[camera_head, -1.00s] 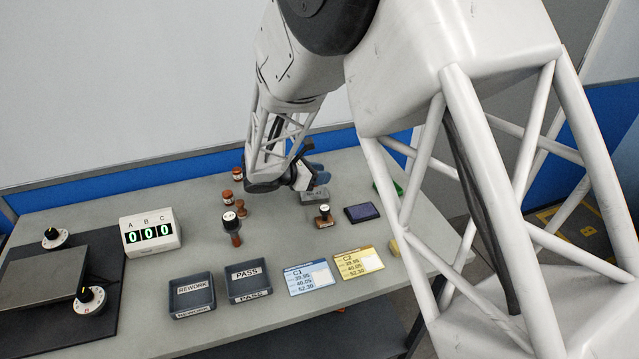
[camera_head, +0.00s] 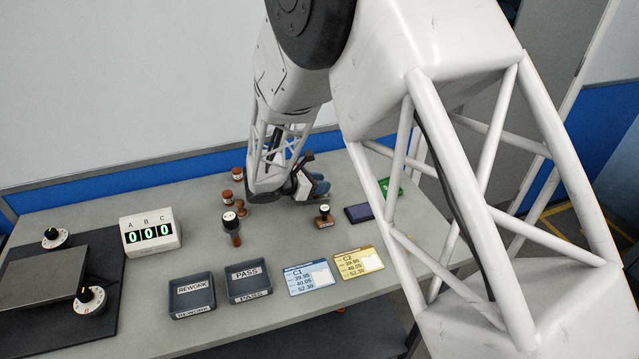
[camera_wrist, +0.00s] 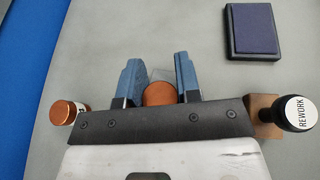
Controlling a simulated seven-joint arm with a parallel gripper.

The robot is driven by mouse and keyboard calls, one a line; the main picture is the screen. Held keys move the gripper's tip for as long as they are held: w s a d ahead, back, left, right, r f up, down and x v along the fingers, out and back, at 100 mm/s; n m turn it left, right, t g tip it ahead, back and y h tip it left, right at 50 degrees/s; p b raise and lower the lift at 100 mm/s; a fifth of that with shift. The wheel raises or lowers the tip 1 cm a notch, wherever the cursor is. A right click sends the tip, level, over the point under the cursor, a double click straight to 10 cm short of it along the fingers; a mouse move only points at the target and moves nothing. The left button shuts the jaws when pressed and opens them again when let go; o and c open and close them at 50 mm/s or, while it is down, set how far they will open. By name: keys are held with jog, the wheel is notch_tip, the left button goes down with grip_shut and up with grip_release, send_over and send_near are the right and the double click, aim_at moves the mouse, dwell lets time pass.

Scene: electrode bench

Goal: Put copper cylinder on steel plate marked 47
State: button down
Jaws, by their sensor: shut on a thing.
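A copper cylinder (camera_wrist: 160,94) shows between the blue fingers of my gripper (camera_wrist: 160,78) in the wrist view. The fingers are shut on it. In the head view my gripper (camera_head: 316,186) is low over the far right part of the bench, and the held cylinder is hidden there. Another copper cylinder (camera_wrist: 68,112) with a white label stands left of the fingers. Two labelled copper cylinders show in the head view, one farther back (camera_head: 237,173) and one nearer (camera_head: 228,197). I cannot read a 47 on any plate.
A REWORK stamp (camera_wrist: 299,113) is close to my gripper's right side. A dark purple ink pad (camera_head: 359,212) lies beyond it. Trays marked REWORK (camera_head: 192,314) and PASS (camera_head: 248,298), cards C1 (camera_head: 309,290) and C2 (camera_head: 359,276), and a counter (camera_head: 151,250) occupy the bench.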

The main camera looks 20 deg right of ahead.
jog(key=shift+f, duration=0.1)
jog(key=c, duration=0.8)
grip_release()
jog(key=shift+v, duration=6.05)
jog(key=shift+d+r, duration=0.15)
jog(key=shift+r, duration=0.05)
